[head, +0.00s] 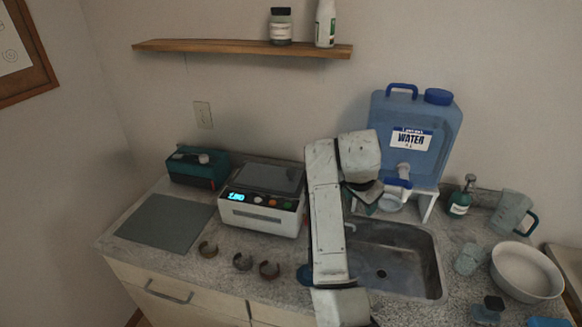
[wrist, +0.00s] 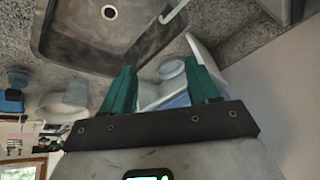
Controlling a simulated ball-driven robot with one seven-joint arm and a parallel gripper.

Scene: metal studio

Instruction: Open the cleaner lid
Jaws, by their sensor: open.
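The cleaner (head: 262,218) is a white box with a lit blue display and several coloured buttons on its sloped front panel. It stands on the counter left of my arm in the head view. Its grey lid (head: 272,178) lies shut on top. My gripper (head: 366,198) is to the right of the cleaner, near the back of the sink and partly hidden by my arm. In the wrist view, the green fingers of my gripper (wrist: 160,80) are spread apart with nothing between them. The cleaner's body and lid are not clearly seen in the wrist view.
A sink (head: 395,262) lies right of my arm, with a blue water jug (head: 415,165) on a white stand behind it. A teal box (head: 192,168), grey mat (head: 165,222) and white bowl (head: 525,270) are also on the counter.

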